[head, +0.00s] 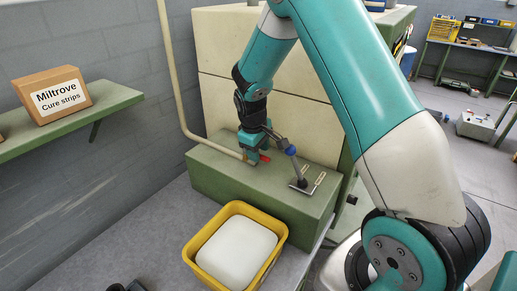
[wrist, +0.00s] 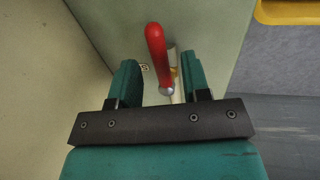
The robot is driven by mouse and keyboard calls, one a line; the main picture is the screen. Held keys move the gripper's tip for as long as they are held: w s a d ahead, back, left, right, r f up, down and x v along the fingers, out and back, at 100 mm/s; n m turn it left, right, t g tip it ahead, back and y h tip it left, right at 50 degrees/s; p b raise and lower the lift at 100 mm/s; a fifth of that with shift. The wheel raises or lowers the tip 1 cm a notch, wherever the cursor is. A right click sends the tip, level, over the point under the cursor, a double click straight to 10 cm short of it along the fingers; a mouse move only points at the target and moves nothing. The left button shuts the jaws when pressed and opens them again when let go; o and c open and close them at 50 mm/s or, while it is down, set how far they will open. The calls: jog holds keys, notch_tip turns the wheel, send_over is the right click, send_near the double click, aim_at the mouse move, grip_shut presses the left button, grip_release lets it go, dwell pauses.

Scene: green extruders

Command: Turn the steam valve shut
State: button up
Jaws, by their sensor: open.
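The steam valve's red lever handle (wrist: 157,55) shows in the wrist view, with a round silver end nearest my gripper. A bit of brass-coloured fitting (wrist: 173,72) shows behind it. In the head view the red handle (head: 265,158) is a small patch beside my gripper, low over the green machine block; the valve body is mostly hidden there. My gripper (wrist: 160,68) is open, its two teal fingers on either side of the handle in the picture, with gaps to both. My gripper (head: 251,150) points down in the head view. I cannot tell how deep the handle sits between the fingers.
A lever with a blue knob (head: 290,150) stands close right of my gripper on the green block (head: 215,180). A cream pipe (head: 171,75) runs down at the left. A yellow crate (head: 192,262) holding a white block is in front. A green shelf (head: 110,105) carries a Miltrove box (head: 55,95).

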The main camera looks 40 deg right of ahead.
jog(key=shift+d+f, duration=0.1)
jog(key=shift+f, duration=0.5)
grip_shut()
